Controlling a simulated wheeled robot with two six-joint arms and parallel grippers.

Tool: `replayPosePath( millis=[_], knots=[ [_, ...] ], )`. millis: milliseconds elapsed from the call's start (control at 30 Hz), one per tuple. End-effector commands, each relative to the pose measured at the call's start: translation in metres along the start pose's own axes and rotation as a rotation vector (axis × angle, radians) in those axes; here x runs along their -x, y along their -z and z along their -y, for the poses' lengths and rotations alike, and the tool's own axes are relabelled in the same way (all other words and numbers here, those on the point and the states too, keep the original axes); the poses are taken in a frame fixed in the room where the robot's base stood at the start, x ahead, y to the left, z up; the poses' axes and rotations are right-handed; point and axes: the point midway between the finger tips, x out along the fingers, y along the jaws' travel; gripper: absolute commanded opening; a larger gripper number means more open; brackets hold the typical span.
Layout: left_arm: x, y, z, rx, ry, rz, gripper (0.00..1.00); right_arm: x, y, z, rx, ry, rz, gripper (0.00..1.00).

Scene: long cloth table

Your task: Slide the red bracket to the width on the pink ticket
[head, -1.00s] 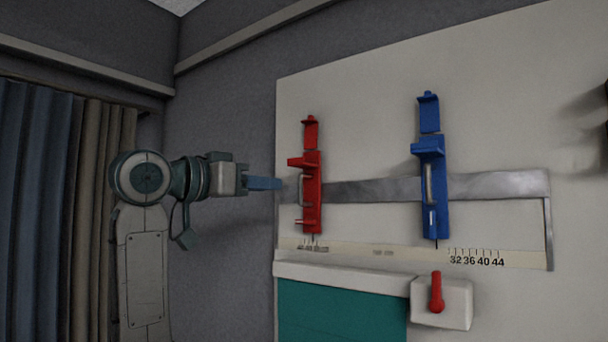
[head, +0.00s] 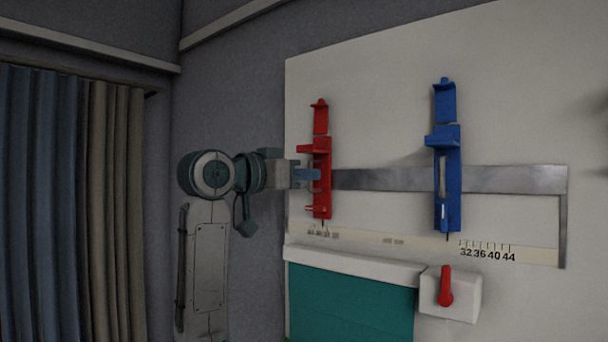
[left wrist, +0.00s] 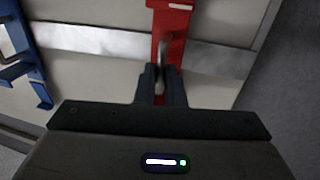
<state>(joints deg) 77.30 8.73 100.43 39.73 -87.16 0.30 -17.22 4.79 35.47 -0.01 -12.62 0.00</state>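The red bracket (head: 320,185) sits on the left part of a horizontal metal rail (head: 400,179), above a scale strip (head: 375,237). My left gripper (head: 312,175) is at the red bracket's upright handle. In the left wrist view the two dark fingers (left wrist: 161,85) stand close on either side of the handle on the red bracket (left wrist: 172,30). I cannot tell whether they press on it. The scale marks under the red bracket are too small to read. The pink ticket and my right gripper are not in view.
A blue bracket (head: 446,180) sits further right on the same rail; it also shows in the left wrist view (left wrist: 22,50). Below the strip are a teal panel (head: 350,305) and a white box with a red lever (head: 445,288). The rail between the brackets is clear.

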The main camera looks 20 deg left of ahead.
Motion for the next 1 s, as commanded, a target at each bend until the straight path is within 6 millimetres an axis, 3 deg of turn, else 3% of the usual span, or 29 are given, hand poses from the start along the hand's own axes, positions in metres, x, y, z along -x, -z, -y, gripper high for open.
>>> replayPosePath(
  millis=[567,700,1000],
  knots=[
    [-0.0005,0.0005,-0.0040,0.000,-0.001,-0.001,0.00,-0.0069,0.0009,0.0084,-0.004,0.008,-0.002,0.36],
    [-0.0004,0.0006,-0.0039,0.000,-0.001,0.000,0.30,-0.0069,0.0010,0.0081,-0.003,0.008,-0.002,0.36],
    [0.0006,0.0000,-0.0036,0.000,0.000,-0.001,0.30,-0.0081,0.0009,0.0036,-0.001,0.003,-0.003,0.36]
  ],
)
